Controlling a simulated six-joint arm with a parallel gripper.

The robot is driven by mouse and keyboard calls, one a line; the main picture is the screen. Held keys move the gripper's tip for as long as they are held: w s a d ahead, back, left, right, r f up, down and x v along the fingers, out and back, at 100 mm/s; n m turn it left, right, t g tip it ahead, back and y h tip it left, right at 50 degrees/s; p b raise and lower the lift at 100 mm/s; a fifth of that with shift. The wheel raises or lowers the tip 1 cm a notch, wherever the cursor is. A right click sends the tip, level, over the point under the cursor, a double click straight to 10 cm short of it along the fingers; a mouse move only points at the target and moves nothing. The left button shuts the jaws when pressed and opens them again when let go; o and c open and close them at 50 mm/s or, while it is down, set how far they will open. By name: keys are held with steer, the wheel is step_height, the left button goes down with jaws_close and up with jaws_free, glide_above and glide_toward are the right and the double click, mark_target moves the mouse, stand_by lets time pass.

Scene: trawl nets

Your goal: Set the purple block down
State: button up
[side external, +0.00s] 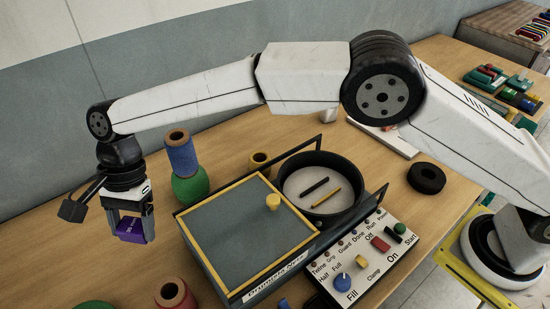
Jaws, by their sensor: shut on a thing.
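The purple block (130,231) is at the left of the side external view. My gripper (131,221) points down and is shut on it. The block has a pale mark on its upper side. It appears to be held above the wooden table (60,255), but the exact gap below it cannot be told. The far finger is partly hidden by the near one and the block.
A framed box with a grey lid (228,236) and yellow knob stands right of my gripper. A black round pan (322,205) and a control panel (362,255) adjoin it. Blue and green spools (183,155) stand behind; a reddish spool (173,294) stands in front.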

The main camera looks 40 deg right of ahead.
glide_above(165, 275)
steer(key=shift+f, duration=6.2)
steer(key=shift+f, duration=0.1)
steer(key=shift+f, duration=1.75)
steer(key=shift+f, duration=0.15)
steer(key=o, duration=1.3)
steer(key=v, duration=1.2)
